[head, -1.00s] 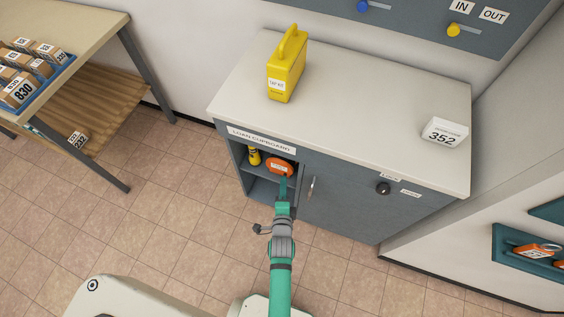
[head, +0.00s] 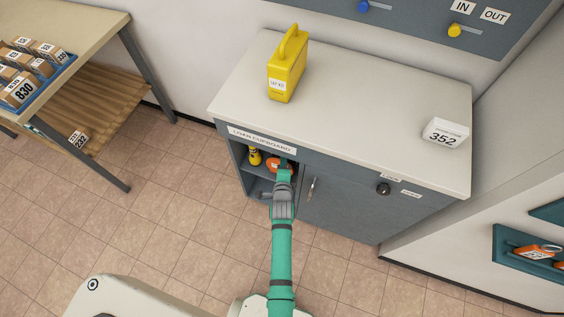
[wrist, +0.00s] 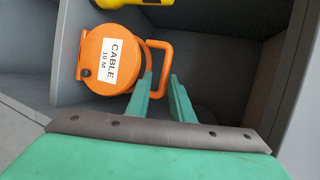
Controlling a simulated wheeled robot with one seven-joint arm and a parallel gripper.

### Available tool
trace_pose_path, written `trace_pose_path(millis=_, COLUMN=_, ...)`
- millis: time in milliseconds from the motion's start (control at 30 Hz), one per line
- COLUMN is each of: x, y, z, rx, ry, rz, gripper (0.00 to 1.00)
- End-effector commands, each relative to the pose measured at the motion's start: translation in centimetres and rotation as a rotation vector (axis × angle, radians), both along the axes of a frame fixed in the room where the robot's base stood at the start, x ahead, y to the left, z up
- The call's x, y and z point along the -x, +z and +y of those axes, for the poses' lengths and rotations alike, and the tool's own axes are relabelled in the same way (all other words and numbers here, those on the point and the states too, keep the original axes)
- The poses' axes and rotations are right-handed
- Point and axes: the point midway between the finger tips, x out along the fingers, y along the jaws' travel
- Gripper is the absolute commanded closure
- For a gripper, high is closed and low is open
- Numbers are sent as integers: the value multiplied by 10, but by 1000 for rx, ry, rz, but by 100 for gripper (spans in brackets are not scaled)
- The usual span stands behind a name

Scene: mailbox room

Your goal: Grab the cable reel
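The orange cable reel (wrist: 101,62), with a white "CABLE 10 M" label and a handle loop on its right, sits on a shelf in the open part of the loan cupboard (head: 350,205). It also shows partly in the head view (head: 273,165), half hidden by my arm. My gripper (wrist: 159,88) is open in the wrist view, with the handle's right bar (wrist: 163,68) between or just beyond its fingertips; contact cannot be told. In the head view my gripper (head: 285,163) reaches into the cupboard opening.
A yellow torch-like item (head: 255,157) stands left of the reel on the same shelf. The shelf walls and a closed door (head: 335,200) bound the opening. A yellow case (head: 287,70) and a "352" sign (head: 445,132) stand on the top.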

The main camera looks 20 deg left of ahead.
Motion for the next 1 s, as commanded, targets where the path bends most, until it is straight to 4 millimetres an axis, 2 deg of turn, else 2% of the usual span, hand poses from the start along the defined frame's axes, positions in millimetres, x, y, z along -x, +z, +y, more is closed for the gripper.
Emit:
trace_pose_path(millis=133, x=-21, y=2, z=14, rx=-3, ry=8, rz=-3, gripper=79)
trace_pose_path(millis=300, x=-39, y=-7, z=20, rx=-1, ry=9, rz=0, gripper=79)
trace_pose_path(millis=667, x=-45, y=-9, z=21, rx=-1, ry=8, rz=-1, gripper=79)
trace_pose_path(millis=767, x=-46, y=-9, z=20, rx=-1, ry=6, rz=-1, gripper=100)
trace_pose_path(millis=1000, x=-46, y=-9, z=18, rx=0, ry=4, rz=-1, gripper=100)
